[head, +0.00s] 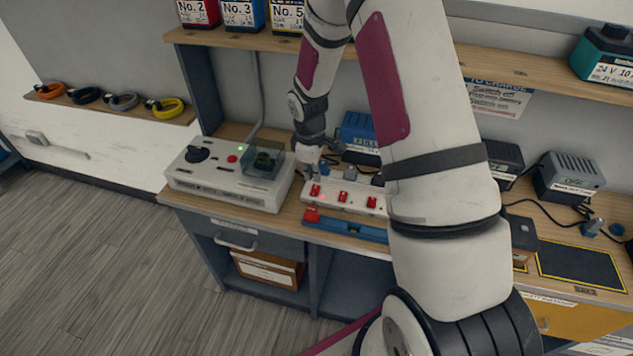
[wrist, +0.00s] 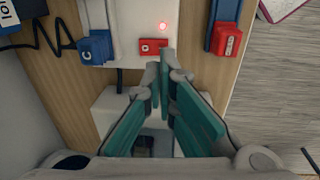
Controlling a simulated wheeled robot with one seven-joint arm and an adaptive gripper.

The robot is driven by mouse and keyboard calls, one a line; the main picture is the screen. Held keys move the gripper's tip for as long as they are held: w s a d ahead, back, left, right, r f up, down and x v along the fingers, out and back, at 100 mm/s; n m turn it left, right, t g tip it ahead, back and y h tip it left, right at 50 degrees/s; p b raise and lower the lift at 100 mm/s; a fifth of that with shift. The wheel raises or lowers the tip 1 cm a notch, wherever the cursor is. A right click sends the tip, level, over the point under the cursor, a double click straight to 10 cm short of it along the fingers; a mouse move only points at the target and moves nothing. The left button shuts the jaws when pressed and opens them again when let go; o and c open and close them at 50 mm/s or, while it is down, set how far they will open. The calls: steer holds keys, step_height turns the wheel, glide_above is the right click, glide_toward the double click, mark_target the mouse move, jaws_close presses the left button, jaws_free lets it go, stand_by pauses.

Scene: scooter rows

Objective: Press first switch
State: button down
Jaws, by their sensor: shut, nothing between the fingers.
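A white power strip (head: 330,203) lies on the wooden bench, with a row of red rocker switches. The first switch (head: 315,190) is the leftmost in the head view. In the wrist view a red switch (wrist: 153,46) sits just beyond my fingertips, with a small lit red lamp (wrist: 163,25) beside it. My gripper (head: 310,168) is over the strip's left end, pointing down. In the wrist view its teal-padded fingers (wrist: 160,68) are shut and empty, their tips close to the switch. I cannot tell whether they touch it.
A blue plug (wrist: 95,48) stands beside the strip. A blue bar with a red end (head: 345,228) lies along its front. A white control box (head: 225,180) stands left of it. Chargers (head: 570,178) and cables are at the right. The shelf (head: 480,62) runs above.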

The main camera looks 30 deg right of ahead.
step_height(320, 180, up, 7)
glide_above(315, 188)
steer(key=s+a, duration=0.2)
steer(key=s, duration=0.1)
steer(key=shift+w+a, duration=0.2)
steer(key=shift+w, duration=0.05)
steer(key=shift+b, duration=0.3)
steer(key=shift+w+d+r+b, duration=0.35)
steer(key=shift+w+d+b, duration=0.1)
steer(key=shift+b, duration=0.35)
steer(key=f, duration=0.4)
steer(key=f+p, duration=0.1)
steer(key=f, duration=0.4)
steer(key=w+d+f, duration=0.1)
steer(key=f, duration=0.4)
steer(key=shift+w+d, duration=0.1)
